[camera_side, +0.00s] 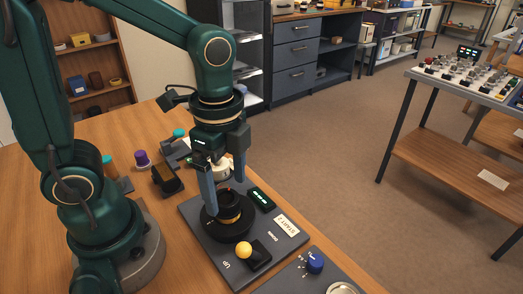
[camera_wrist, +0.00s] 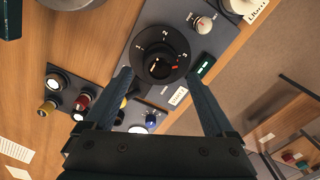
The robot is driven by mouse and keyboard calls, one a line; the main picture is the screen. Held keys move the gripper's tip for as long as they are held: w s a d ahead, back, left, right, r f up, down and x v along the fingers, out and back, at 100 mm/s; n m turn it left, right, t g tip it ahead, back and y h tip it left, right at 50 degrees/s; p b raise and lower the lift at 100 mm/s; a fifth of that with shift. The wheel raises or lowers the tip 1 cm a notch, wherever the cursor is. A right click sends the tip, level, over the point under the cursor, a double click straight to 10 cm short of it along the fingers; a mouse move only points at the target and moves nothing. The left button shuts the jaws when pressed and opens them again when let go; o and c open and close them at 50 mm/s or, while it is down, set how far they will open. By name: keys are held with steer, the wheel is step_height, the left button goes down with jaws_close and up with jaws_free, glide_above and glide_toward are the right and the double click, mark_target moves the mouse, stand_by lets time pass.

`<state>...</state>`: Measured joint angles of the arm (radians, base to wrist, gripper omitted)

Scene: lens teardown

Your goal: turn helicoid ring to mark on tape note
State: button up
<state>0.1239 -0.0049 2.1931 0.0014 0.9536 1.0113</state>
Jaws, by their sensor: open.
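The helicoid ring (camera_side: 229,203) looks like a black round dial with a brass-coloured band, set on a grey panel (camera_side: 196,232). In the wrist view the dial (camera_wrist: 161,56) shows the white numerals 1, 2 and 3 around its face and a small red mark right of its centre. A white tape note (camera_side: 287,224) lies on the panel; it also shows in the wrist view (camera_wrist: 178,96), its writing too small to read surely. My gripper (camera_side: 225,190) points down over the dial, fingers apart on either side. In the wrist view my gripper (camera_wrist: 158,73) is open; contact with the dial cannot be told.
A small green-lit display (camera_side: 262,199) is beside the dial. A yellow ball lever (camera_side: 244,249) stands near the panel's front, and a blue knob (camera_side: 315,262) sits on a second panel.

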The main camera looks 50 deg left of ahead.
steer(key=shift+f, duration=0.95)
steer(key=shift+c, duration=0.3)
steer(key=c, duration=1.3)
steer(key=shift+n, duration=0.3)
steer(key=n, duration=0.6)
steer(key=shift+w+a+n, duration=0.1)
steer(key=shift+n, duration=0.2)
steer(key=n, duration=0.6)
steer(key=shift+a, duration=0.1)
steer(key=shift+n, duration=0.4)
